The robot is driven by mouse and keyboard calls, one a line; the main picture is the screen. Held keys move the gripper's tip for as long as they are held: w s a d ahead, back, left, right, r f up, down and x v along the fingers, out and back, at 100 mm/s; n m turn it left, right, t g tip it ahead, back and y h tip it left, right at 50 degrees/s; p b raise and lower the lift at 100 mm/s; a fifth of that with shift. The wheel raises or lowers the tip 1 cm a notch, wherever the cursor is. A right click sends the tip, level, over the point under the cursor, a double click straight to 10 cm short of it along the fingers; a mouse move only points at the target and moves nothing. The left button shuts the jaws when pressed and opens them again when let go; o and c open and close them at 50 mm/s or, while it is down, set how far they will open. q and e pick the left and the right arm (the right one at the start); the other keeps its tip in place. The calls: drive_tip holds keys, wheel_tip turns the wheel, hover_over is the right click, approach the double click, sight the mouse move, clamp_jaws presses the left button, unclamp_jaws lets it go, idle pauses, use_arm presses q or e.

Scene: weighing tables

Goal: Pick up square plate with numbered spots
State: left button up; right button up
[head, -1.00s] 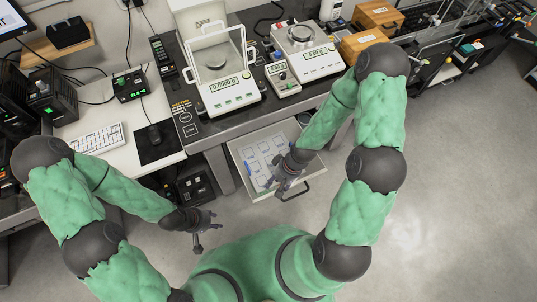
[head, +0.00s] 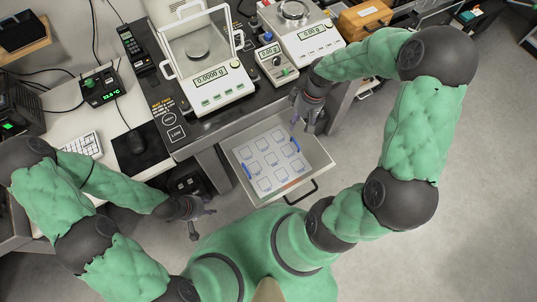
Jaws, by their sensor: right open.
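The square plate (head: 263,165) lies flat in the open drawer below the bench. It is pale, with several square spots in rows and a blue handle on its left and right sides. Any numbers on the spots are too small to read. My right gripper (head: 301,127) is open and empty, pointing down near the back right corner of the drawer, close to the plate's right blue handle; I cannot tell its height above it. My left gripper (head: 203,223) is open and empty, to the lower left of the drawer, away from the plate.
The drawer (head: 318,158) has raised walls and a dark front handle (head: 301,191). The bench edge overhangs behind it. A glass-shielded balance (head: 222,90) and another balance (head: 312,42) stand on the bench. Floor to the right is clear.

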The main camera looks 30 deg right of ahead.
sight(295, 141)
drive_tip(key=f, duration=0.1)
drive_tip(key=f+b, duration=0.1)
drive_tip(key=f, duration=0.1)
drive_tip(key=a+f+b, duration=0.1)
drive_tip(key=f, duration=0.1)
drive_tip(key=shift+s+f, duration=0.15)
drive_tip(key=shift+f, duration=0.1)
drive_tip(key=f, duration=0.1)
drive_tip(key=f+b, duration=0.1)
drive_tip(key=f, duration=0.1)
drive_tip(key=f+b, duration=0.1)
drive_tip(key=f, duration=0.1)
drive_tip(key=shift+s+a, duration=0.1)
drive_tip(key=shift+s, duration=0.3)
clamp_jaws()
